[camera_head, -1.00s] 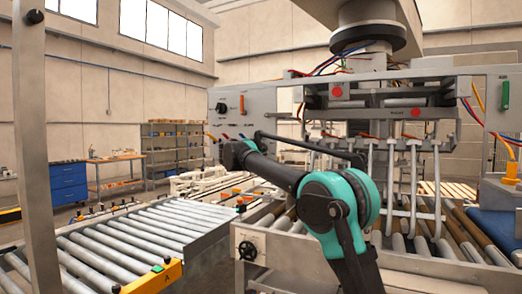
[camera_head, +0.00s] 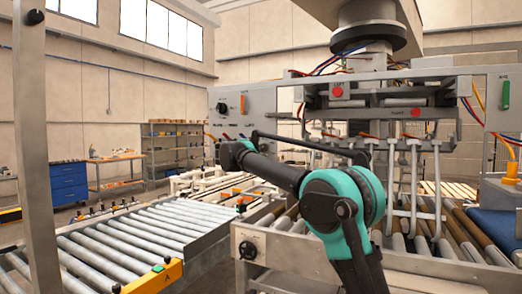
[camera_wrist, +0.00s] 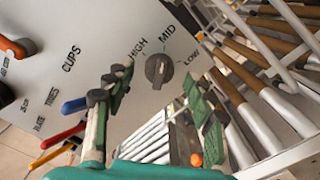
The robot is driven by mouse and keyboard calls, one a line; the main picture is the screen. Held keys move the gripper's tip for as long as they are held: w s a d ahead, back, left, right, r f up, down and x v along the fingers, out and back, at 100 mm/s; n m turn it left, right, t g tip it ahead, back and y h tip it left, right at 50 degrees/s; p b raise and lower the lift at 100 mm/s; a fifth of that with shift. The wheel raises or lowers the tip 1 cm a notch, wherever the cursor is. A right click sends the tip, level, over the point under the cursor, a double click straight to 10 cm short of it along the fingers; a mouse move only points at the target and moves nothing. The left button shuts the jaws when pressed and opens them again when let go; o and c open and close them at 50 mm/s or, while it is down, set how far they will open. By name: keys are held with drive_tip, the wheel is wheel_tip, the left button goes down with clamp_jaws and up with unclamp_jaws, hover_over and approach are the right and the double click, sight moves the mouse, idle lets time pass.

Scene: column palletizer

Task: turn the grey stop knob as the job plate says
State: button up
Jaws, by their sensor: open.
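The grey stop knob (camera_wrist: 159,70) sits on a pale panel (camera_wrist: 95,25) in the wrist view, with the words HIGH, MID and LOW around it. Its ridge runs roughly up and down in the picture; which mark it points at is hard to tell. My gripper (camera_wrist: 158,100) is open, with green-padded fingers to the lower left and lower right of the knob. Nothing is between the fingers, and they look apart from the knob. In the head view my gripper is hidden or too small to make out near the panel. I cannot make out a job plate with readable text.
Blue (camera_wrist: 74,106), red (camera_wrist: 62,136) and orange (camera_wrist: 50,158) levers stick out left of my gripper. An orange handle (camera_wrist: 14,47) is at the far left. A roller conveyor (camera_head: 140,235) lies left in the head view. Bars and rollers crowd the right side.

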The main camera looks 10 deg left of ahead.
drive_tip(key=v, duration=1)
drive_tip(key=s+d+f+m+g, duration=0.3)
drive_tip(key=s+d+f+m, duration=0.1)
drive_tip(key=d+f, duration=0.6)
drive_tip(key=s+d+f+m+g, duration=0.3)
drive_tip(key=s+d+f, duration=0.1)
drive_tip(key=d+f, duration=0.65)
drive_tip(key=s+d+f+m+g, duration=0.3)
drive_tip(key=s+d+f+m, duration=0.1)
drive_tip(key=d+f, duration=0.65)
drive_tip(key=s+d+f+m+g+y, duration=0.2)
drive_tip(key=s+f+m+y, duration=0.1)
drive_tip(key=s+f, duration=0.9)
drive_tip(key=s+d+f+m+g+y, duration=0.1)
drive_tip(key=s+d+f+m+y, duration=0.2)
drive_tip(key=s+f+m, duration=0.3)
drive_tip(key=s+f, duration=0.5)
drive_tip(key=s, duration=0.5)
drive_tip(key=shift+d+f+g, duration=0.3)
drive_tip(key=shift+f+g, duration=0.05)
drive_tip(key=shift+g, duration=0.05)
